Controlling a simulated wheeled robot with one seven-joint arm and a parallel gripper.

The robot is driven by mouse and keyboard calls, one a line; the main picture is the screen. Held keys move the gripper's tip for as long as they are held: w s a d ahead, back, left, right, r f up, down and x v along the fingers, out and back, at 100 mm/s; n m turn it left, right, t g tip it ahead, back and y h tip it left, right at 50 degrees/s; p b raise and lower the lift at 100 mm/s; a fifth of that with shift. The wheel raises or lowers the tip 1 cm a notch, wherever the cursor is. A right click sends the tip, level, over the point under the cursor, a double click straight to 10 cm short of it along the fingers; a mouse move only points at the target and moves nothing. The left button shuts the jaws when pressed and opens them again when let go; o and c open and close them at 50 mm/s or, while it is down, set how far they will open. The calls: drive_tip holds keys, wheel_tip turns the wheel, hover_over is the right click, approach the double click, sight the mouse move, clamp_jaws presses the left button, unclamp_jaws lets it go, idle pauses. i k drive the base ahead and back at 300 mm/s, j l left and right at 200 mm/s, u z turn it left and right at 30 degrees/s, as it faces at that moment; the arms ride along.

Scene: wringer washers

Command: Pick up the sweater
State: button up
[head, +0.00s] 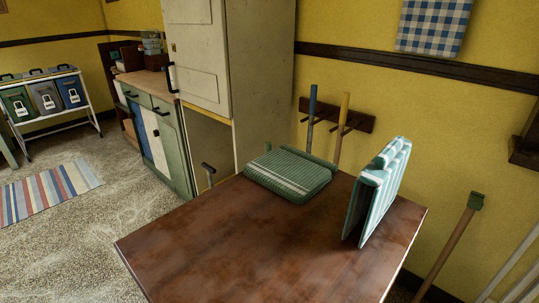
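Two folded cloth items are on the brown wooden table (250,245). A green folded knit-looking item (285,178) with pale stripes lies flat near the table's back edge; it looks most like the sweater, but I cannot be sure. A teal and white striped folded item (378,192) stands upright to its right. The two are apart. My gripper is not in view.
A tall cream cabinet (200,55) stands behind the table, with a green cabinet (160,135) to its left. Wall pegs (338,117) hold handled tools. Bins (45,97) stand far left. Open floor (85,240) lies left of the table, with a striped rug (50,190).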

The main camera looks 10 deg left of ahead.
sight(295, 174)
drive_tip(key=u, duration=0.55)
drive_tip(key=i+l+z, duration=0.1)
drive_tip(key=z, duration=0.35)
drive_tip(key=i+l+z, duration=0.1)
drive_tip(key=z, duration=0.35)
drive_tip(key=i+l+z, duration=0.15)
drive_tip(key=z, duration=0.3)
drive_tip(key=i+l+z, duration=0.1)
drive_tip(key=i+z, duration=0.2)
drive_tip(key=i, duration=0.3)
drive_tip(key=i+l+u, duration=0.15)
drive_tip(key=i+u, duration=0.3)
drive_tip(key=i, duration=0.15)
